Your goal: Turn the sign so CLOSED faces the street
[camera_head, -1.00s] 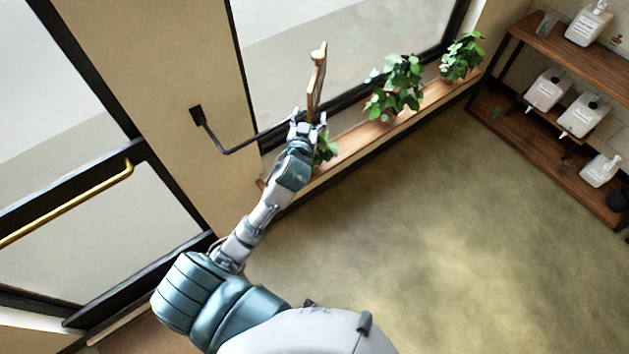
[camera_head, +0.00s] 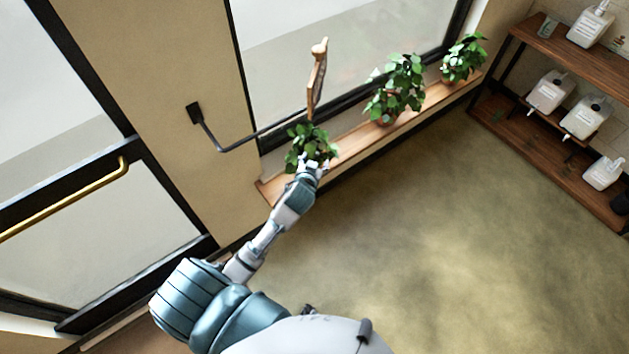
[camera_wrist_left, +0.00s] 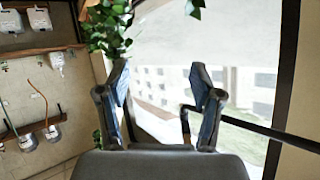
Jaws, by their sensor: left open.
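The wooden sign (camera_head: 316,82) hangs nearly edge-on at the end of a dark wall bracket (camera_head: 236,147), in front of the window. Its lettering cannot be read from this angle. My left gripper (camera_head: 309,163) is just below and in front of the nearest potted plant, apart from the sign. In the left wrist view the left gripper (camera_wrist_left: 165,95) has its two fingers spread with nothing between them. My right gripper is not in view.
Leafy plants (camera_head: 396,88) stand along the wooden window sill (camera_head: 350,143). A glass door with a brass handle (camera_head: 75,200) is at left. Shelves (camera_head: 545,130) with white pump bottles are at right. The floor (camera_head: 400,240) is clear.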

